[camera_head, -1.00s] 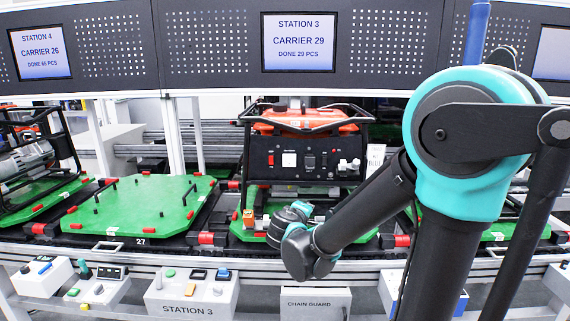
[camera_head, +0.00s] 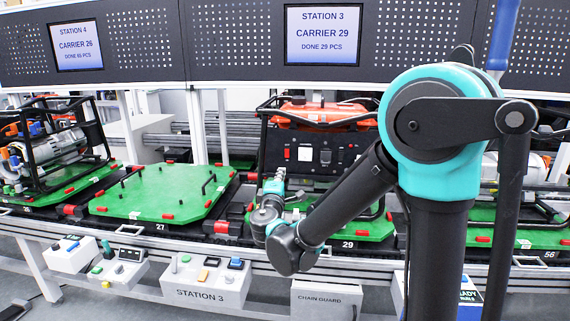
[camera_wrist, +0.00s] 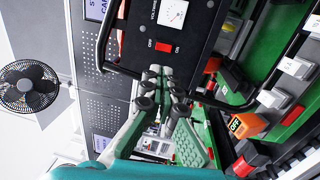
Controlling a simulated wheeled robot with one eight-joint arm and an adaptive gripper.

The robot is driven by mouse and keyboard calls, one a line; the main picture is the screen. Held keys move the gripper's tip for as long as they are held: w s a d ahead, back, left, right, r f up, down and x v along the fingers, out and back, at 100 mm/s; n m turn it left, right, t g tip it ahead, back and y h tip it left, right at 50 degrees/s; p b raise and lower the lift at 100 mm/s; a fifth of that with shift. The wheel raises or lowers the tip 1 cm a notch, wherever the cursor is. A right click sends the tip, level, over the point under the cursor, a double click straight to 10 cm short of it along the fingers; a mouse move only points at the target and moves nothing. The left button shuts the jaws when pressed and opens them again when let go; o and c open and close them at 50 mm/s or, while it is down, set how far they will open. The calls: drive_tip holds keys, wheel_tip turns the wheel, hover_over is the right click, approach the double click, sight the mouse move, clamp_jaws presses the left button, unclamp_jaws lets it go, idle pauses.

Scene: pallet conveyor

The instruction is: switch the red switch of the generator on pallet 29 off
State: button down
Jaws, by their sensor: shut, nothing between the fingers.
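The generator (camera_head: 318,150) with an orange tank and black front panel stands on green pallet 29 (camera_head: 375,229). Its red switch (camera_wrist: 163,47) shows on the panel in the wrist view, with OFF and ON lettering beside it; which way it is set I cannot tell. My gripper (camera_wrist: 164,76) is shut and empty, its fingertips close to the panel, just below the switch in the wrist picture. Whether they touch the panel I cannot tell. In the head view my gripper (camera_head: 277,179) is in front of the panel's left part and hides some of the generator's lower left.
An orange block marked OFF (camera_wrist: 248,125) sits near the pallet's edge. Empty green pallet 27 (camera_head: 160,195) is to the left. Black frame bars border the panel. The Station 3 button box (camera_head: 205,285) and chain guard box (camera_head: 325,298) stand in front.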

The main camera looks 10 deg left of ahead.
sight(287, 151)
drive_tip(key=w, duration=0.4)
drive_tip(key=w+r, duration=0.1)
drive_tip(key=w, duration=0.8)
drive_tip(key=shift+w+d+r, duration=0.15)
drive_tip(key=shift+d+r, duration=0.05)
drive_tip(key=shift+r, duration=0.1)
drive_tip(key=shift+w, duration=0.1)
drive_tip(key=shift+w+r, duration=0.2)
drive_tip(key=shift+w, duration=0.1)
